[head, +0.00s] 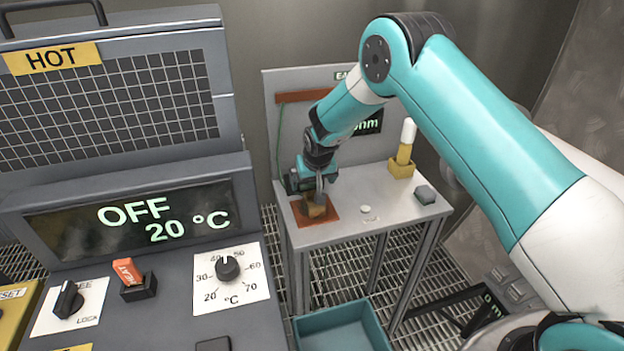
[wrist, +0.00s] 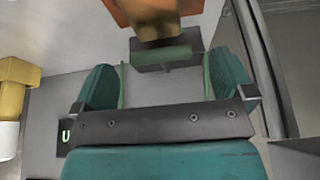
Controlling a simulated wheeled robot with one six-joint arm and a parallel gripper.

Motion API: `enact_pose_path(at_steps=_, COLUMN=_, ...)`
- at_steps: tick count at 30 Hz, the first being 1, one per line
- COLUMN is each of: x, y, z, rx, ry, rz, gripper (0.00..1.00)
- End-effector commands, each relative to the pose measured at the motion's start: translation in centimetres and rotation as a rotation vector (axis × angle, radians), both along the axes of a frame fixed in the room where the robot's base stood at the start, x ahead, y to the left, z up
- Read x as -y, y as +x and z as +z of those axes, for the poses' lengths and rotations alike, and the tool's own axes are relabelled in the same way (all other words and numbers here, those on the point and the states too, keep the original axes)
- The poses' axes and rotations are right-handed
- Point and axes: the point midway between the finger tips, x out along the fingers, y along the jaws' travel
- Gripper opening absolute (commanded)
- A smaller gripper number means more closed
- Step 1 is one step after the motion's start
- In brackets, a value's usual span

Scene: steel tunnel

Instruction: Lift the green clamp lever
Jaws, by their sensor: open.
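My gripper (head: 318,185) is over the orange mat (head: 328,216) on the grey bench, close to a brass-coloured block (head: 316,210). In the wrist view my gripper (wrist: 164,78) is open, its two teal fingers wide apart with nothing held between them. Ahead of the fingers is a dark grey block with a dull green strip (wrist: 163,54), just before the brass block (wrist: 156,20). The strip may be the green clamp lever; I cannot tell for sure. In the head view my wrist and fingers hide this spot, and no lever is clear there.
The bench (head: 375,190) also holds a white-topped yellow holder (head: 403,160), a small dark block (head: 425,194) and a small clear piece (head: 368,213). A back panel (head: 292,115) stands behind. A grey heater console (head: 130,230) is at left; a teal bin (head: 345,330) lies below.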

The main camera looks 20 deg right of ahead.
Motion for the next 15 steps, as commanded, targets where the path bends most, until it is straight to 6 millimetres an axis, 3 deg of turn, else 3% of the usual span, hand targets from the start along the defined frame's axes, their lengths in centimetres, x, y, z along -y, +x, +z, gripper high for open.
enact_pose_path(at_steps=6, x=0.0, y=0.9, z=-2.0, rx=-0.001, ry=0.000, rz=0.000, gripper=1.00)
enact_pose_path(at_steps=15, x=0.0, y=1.0, z=-2.5, rx=0.000, ry=0.000, rz=0.001, gripper=1.00)
